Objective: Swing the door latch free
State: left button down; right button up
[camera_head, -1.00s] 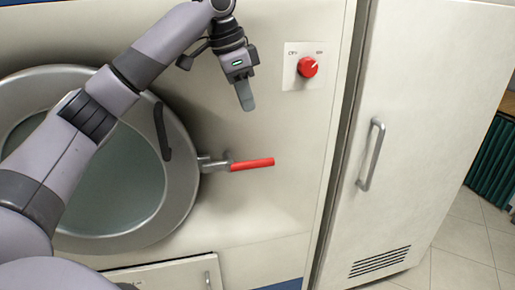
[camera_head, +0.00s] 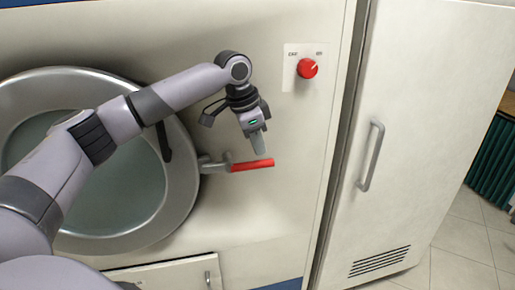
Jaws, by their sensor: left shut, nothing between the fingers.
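The door latch (camera_head: 251,165) is a red handle on a grey metal arm, sticking out to the right from the rim of the round machine door (camera_head: 182,190). It lies nearly level. My left gripper (camera_head: 259,150) is shut and empty, pointing down. Its fingertips are at the upper edge of the red handle in the picture; I cannot tell whether they touch it. The round glass door looks closed, and my left arm crosses in front of it. My right gripper does not show.
A red knob (camera_head: 307,68) on a white plate is up and right of the latch. A tall white cabinet (camera_head: 415,130) with a grey handle (camera_head: 371,155) stands to the right. A small panel (camera_head: 165,277) is below the door. The machine front below the latch is clear.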

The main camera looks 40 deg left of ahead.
pick_arm(q)
jog(key=shift+w+a+f, duration=0.1)
jog(key=shift+a+f, duration=0.05)
jog(key=shift+f, duration=0.8)
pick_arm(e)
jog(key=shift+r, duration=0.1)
pick_arm(q)
jog(key=shift+w+f, duration=0.1)
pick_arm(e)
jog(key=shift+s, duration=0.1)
pick_arm(q)
jog(key=shift+f, duration=0.1)
jog(key=shift+w+f, duration=0.1)
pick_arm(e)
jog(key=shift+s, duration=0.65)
